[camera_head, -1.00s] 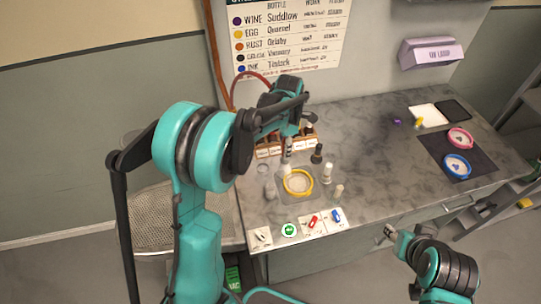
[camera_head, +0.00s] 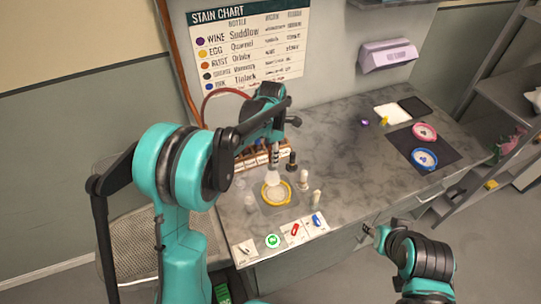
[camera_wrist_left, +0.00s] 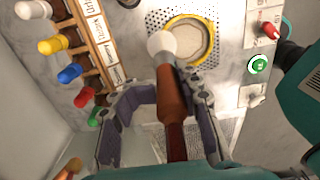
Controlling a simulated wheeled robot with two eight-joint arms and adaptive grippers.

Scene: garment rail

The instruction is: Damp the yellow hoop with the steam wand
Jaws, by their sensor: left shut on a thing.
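The yellow hoop (camera_head: 278,204) lies on a perforated plate on the worktop, with pale cloth inside its ring. It also shows in the left wrist view (camera_wrist_left: 207,50). My left gripper (camera_head: 274,143) is above the hoop's far side.
Labelled bottles stand in a wooden rack (camera_wrist_left: 95,45) beside the plate. Small bottles (camera_head: 303,179) stand right of the hoop. Pink (camera_head: 424,132) and blue (camera_head: 424,159) hoops lie on a dark mat at right.

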